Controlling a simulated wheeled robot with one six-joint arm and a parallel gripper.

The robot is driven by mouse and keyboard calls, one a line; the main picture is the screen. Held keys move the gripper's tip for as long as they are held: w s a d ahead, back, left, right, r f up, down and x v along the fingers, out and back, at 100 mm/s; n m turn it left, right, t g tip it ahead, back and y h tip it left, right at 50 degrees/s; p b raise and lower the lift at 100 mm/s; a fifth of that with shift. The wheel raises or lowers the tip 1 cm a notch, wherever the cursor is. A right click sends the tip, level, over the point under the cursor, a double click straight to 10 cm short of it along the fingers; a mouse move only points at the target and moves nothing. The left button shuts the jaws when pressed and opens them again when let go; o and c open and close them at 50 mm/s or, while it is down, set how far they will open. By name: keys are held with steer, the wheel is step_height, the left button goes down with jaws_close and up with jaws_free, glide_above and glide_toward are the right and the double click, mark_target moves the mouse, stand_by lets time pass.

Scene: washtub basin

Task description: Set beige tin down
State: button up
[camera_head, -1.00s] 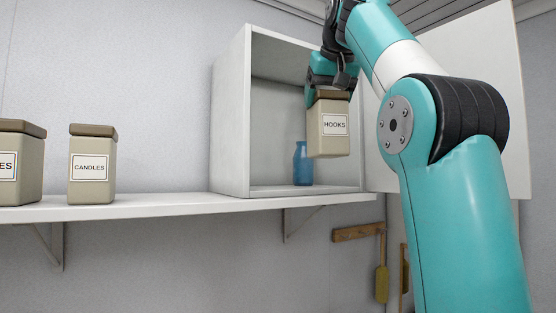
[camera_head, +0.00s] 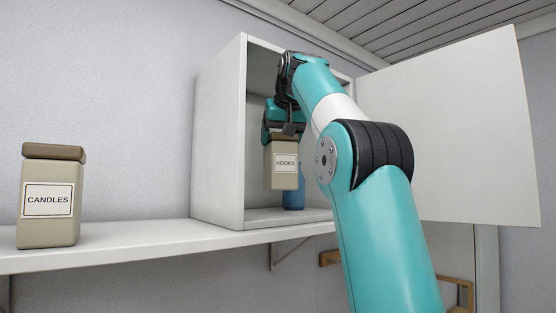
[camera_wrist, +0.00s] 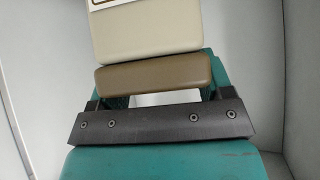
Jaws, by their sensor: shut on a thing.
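The beige tin (camera_head: 284,172) has a brown lid and a label reading HOOKS. My gripper (camera_head: 282,136) is shut on it near the lid and holds it upright inside the open white cabinet (camera_head: 219,140). The tin's bottom is above the cabinet floor, with a gap below it. In the wrist view the tin (camera_wrist: 146,35) and its brown lid lie between the jaws of my gripper (camera_wrist: 152,82).
A blue bottle (camera_head: 294,200) stands on the cabinet floor, partly hidden behind the tin. A CANDLES tin (camera_head: 50,212) stands on the white shelf (camera_head: 130,236) at left. The cabinet door (camera_head: 450,130) hangs open at right. Cabinet floor left of the bottle is clear.

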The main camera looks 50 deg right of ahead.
mark_target(281, 158)
steer(key=shift+w+f, duration=0.2)
steer(key=shift+f, duration=0.3)
steer(key=shift+s+f, duration=0.2)
steer(key=shift+f, duration=1.6)
steer(key=shift+d+f, duration=0.1)
steer(key=shift+f, duration=0.25)
steer(key=shift+w+f, duration=0.15)
steer(key=shift+w, duration=0.2)
steer(key=shift+s, duration=0.1)
